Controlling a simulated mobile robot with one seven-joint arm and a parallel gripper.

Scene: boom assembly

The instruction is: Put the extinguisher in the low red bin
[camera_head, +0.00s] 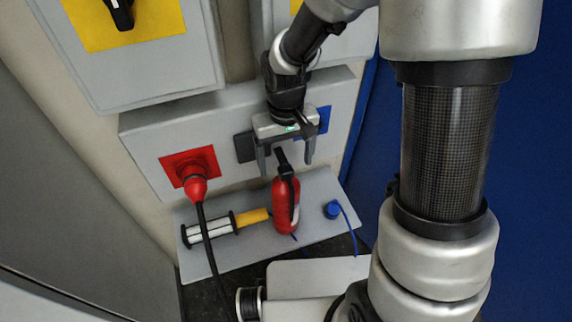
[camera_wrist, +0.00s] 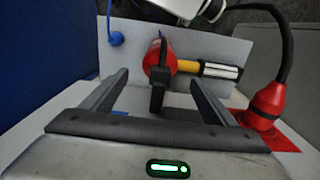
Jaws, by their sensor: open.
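The red extinguisher (camera_head: 286,208) stands on a light grey shelf (camera_head: 240,245) below a grey wall box, with its black handle and valve at the top. My gripper (camera_head: 286,164) is open just above it, with the black top showing between the two fingers. In the wrist view the extinguisher (camera_wrist: 152,57) lies beyond my open gripper (camera_wrist: 158,80), and its black handle reaches back between the fingers. Whether a finger touches it I cannot tell. I see no low red bin in either view.
A red plug (camera_head: 194,184) with a black cable sits in a red square panel on the box. A lamp with a yellow handle (camera_head: 252,217) lies left of the extinguisher. A blue plug (camera_head: 332,209) with a blue cord is to its right. A blue wall (camera_head: 540,150) bounds the right.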

